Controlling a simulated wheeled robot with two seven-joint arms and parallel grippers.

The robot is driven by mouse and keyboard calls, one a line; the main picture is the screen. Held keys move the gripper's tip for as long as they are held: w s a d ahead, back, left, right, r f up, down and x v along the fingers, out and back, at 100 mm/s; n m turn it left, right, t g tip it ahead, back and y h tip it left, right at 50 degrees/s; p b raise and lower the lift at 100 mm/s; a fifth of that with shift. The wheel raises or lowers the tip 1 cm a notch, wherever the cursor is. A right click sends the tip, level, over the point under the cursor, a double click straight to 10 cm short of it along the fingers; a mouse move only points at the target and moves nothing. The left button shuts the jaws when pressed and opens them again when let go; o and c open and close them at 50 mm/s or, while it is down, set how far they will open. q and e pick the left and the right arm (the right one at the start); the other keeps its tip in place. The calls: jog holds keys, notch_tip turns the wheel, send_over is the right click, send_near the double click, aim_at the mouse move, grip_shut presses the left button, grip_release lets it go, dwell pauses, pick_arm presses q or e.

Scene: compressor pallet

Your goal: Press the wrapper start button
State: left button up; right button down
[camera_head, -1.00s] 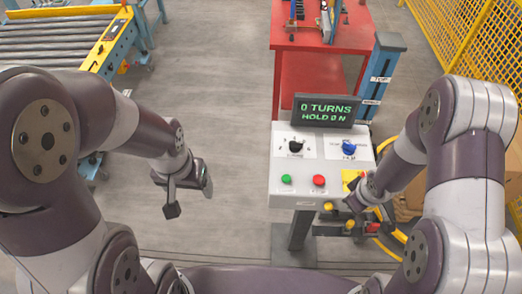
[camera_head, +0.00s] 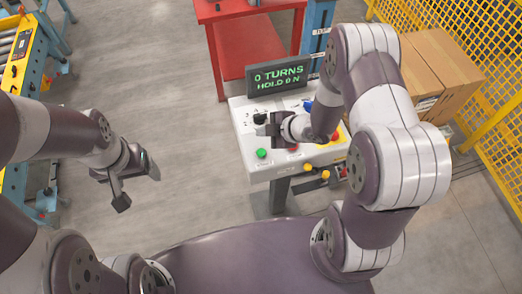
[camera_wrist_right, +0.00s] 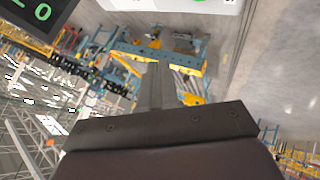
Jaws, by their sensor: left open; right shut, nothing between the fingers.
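The white control panel (camera_head: 243,128) stands in the middle of the head view. Its green button (camera_head: 261,153) is at the front left and a red button (camera_head: 293,148) is to the right of it, partly behind my wrist. Labels are too small to read. My right gripper (camera_head: 274,138) is shut and empty, above the panel between the black knob (camera_head: 260,118) and the two buttons. It looks apart from the green button. In the right wrist view a white panel edge (camera_wrist_right: 175,4) shows at the top with a green patch. My left gripper (camera_head: 138,186) is open and empty over bare floor.
A dark display (camera_head: 280,75) reading "0 TURNS HOLD 0 N" stands behind the panel. A blue knob (camera_head: 307,105) is partly hidden by my right arm. A red table (camera_head: 240,60) is behind, cardboard boxes (camera_head: 440,70) and yellow fencing (camera_head: 495,80) at right. Floor left of the panel is clear.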

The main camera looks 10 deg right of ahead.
aim_at(263, 153)
notch_tip(263, 153, down, 4)
jog(key=b, duration=0.3)
jog(key=shift+f+b, duration=0.1)
jog(key=shift+b, duration=0.2)
notch_tip(263, 153, down, 5)
jog(key=b, duration=0.4)
jog(key=shift+w+a, duration=0.15)
jog(key=shift+r, duration=0.2)
jog(key=shift+f, duration=0.1)
dwell(0.9)
jog(key=shift+f+b, duration=0.35)
